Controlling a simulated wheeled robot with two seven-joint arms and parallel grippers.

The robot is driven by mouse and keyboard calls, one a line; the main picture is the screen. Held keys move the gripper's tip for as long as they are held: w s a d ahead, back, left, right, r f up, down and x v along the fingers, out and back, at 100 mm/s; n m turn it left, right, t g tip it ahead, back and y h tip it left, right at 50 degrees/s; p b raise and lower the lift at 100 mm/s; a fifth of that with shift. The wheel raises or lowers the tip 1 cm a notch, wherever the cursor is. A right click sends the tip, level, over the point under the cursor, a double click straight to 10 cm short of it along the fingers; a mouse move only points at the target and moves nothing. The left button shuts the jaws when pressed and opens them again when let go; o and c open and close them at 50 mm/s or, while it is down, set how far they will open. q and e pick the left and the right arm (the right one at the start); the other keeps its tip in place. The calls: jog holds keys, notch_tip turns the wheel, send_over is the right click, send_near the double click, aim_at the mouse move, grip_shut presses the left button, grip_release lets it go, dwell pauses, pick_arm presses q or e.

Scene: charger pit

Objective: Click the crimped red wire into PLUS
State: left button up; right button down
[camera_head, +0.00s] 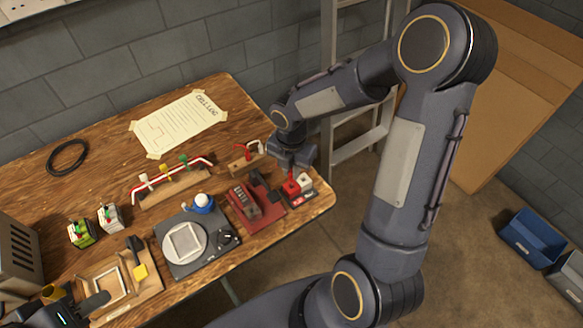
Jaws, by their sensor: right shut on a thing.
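My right gripper (292,172) reaches down at the table's right end and is shut on a small red piece, which looks like the crimped red wire (293,177). It is directly over a red terminal block (290,189), touching or nearly so; I cannot tell how far in the wire is. A white terminal block (306,182) stands right beside it on the same dark base. The PLUS marking is too small to read. My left gripper (78,309) is at the bottom left corner, partly cut off; its jaw state is unclear.
A red crimping device (258,212) stands left of the terminals, and a grey plate device (186,243) further left. A wooden stand (174,189) carries red and white wire. A wooden block (246,164) holds tools behind. The paper (178,122) lies flat at the back.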

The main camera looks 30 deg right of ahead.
jog(key=shift+f+b, duration=1.05)
jog(key=shift+f, duration=0.5)
dwell(0.6)
jog(key=c, duration=2)
grip_release()
grip_shut()
jog(key=shift+f, duration=0.25)
jog(key=o, duration=0.7)
grip_release()
jog(key=shift+c, duration=0.2)
